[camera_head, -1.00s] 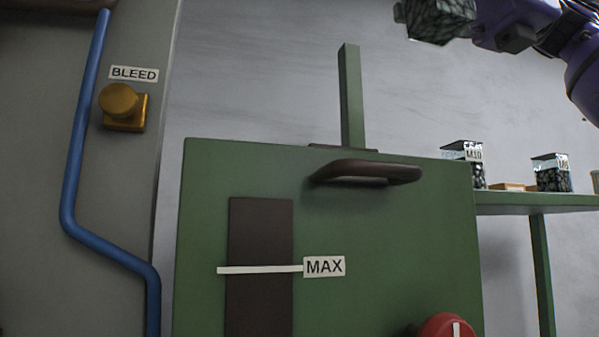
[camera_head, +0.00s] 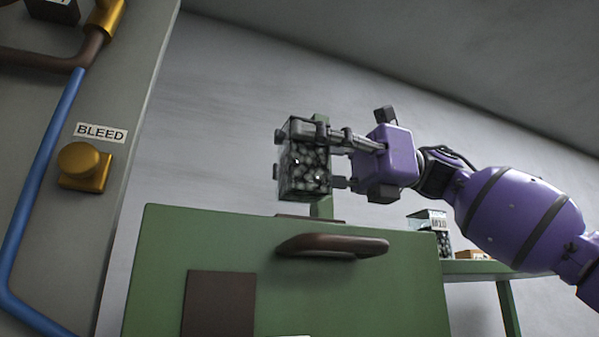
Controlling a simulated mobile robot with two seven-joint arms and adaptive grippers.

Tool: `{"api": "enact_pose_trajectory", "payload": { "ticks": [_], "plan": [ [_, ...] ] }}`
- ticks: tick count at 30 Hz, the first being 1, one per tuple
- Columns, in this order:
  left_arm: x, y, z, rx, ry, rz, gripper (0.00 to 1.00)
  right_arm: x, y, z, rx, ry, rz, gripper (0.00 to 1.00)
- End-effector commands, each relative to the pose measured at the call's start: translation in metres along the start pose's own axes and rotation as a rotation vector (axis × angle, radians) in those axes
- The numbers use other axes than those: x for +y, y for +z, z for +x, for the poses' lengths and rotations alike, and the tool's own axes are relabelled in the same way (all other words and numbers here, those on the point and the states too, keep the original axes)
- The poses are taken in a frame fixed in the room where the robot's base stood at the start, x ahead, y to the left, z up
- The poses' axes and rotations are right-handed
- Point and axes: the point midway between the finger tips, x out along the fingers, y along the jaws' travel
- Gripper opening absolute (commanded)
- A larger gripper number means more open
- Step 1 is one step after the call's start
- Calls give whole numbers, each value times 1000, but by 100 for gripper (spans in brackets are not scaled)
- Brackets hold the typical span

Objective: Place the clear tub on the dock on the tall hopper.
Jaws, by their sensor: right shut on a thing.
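The clear tub (camera_head: 305,168), filled with dark pieces, is held in the air in the head view, above the top edge of the green tall hopper (camera_head: 385,290). My right gripper (camera_head: 300,160) comes in from the right and is shut on the tub. The tub looks close to upright. A green post (camera_head: 322,207) rises behind the hopper's top and is partly hidden by the tub. A dock is not clearly visible; the hopper's top surface is hidden from this low angle. My left gripper is not in view.
A dark handle (camera_head: 332,246) sticks out from the hopper front below the tub. At the right, a green shelf (camera_head: 480,267) bears another clear tub (camera_head: 432,222). At the left stands a grey machine with a blue pipe (camera_head: 45,165) and a brass BLEED knob (camera_head: 83,166).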

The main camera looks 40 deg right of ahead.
Motion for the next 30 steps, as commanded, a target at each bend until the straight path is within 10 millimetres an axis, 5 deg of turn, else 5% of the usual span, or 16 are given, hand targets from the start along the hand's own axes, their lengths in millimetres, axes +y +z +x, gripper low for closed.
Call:
{"api": "enact_pose_trajectory", "payload": {
  "ticks": [8,19,20,24,30],
  "plan": [
    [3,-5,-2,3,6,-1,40,-3,-33,2,-3,1,-1,2],
    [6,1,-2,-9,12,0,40,-4,-38,2,-2,-1,1,2],
    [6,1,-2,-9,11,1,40,-5,-39,3,1,-1,1,46],
    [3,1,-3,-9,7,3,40,-5,-39,3,1,-1,2,62],
    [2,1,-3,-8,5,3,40,-5,-39,3,1,-1,2,62]
  ]
}}
